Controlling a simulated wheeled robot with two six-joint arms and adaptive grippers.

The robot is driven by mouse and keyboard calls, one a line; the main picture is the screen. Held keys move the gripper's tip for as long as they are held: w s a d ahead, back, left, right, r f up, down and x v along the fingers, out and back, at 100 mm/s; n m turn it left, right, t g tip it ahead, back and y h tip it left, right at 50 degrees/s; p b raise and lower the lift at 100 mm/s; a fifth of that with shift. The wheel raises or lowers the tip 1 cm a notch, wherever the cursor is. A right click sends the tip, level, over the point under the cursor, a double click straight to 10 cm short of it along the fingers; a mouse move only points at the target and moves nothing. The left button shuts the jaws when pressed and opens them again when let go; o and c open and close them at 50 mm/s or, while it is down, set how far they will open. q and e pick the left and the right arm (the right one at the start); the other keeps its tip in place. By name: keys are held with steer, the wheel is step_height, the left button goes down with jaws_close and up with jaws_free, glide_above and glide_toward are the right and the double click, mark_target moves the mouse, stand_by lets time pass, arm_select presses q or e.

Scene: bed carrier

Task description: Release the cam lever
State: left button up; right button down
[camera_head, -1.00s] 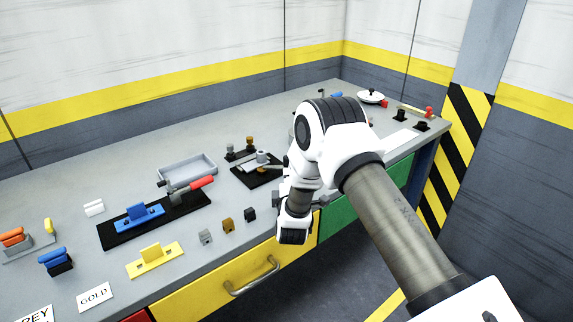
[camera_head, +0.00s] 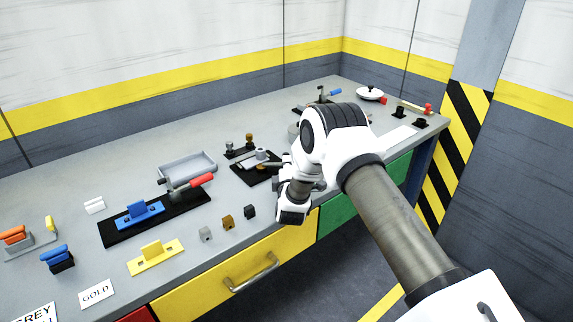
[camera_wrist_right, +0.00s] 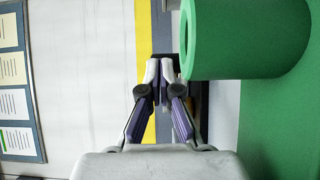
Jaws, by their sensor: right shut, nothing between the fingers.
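A black plate (camera_head: 246,176) with a grey round part (camera_head: 262,155) and a short tan bar lies mid-bench, left of my right arm. Left of it, a red-handled lever (camera_head: 198,183) is on a long black plate with a blue block (camera_head: 140,214). A blue-handled lever (camera_head: 334,92) stands at the back. I cannot tell for sure which is the cam lever. My right gripper (camera_wrist_right: 160,68) is shut and empty in the wrist view, its fingertips just left of a large green cylinder (camera_wrist_right: 250,38). My arm mostly hides these fingers in the head view. My left gripper is out of view.
A grey tray (camera_head: 187,164) sits left of the black plate. Small blocks (camera_head: 227,222) and a yellow block (camera_head: 154,256) lie near the front edge. A white pan-like thing (camera_head: 370,93) stands at the back right. Bare bench lies behind the tray.

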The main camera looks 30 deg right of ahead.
steer(key=shift+w+d, duration=0.15)
steer(key=shift+d, duration=0.05)
steer(key=shift+w+d+b, duration=0.45)
steer(key=shift+w+d, duration=0.3)
steer(key=shift+d, duration=0.05)
steer(key=shift+x, duration=1.15)
steer(key=shift+a, duration=0.1)
steer(key=v, duration=1.2)
steer(key=shift+f, duration=0.15)
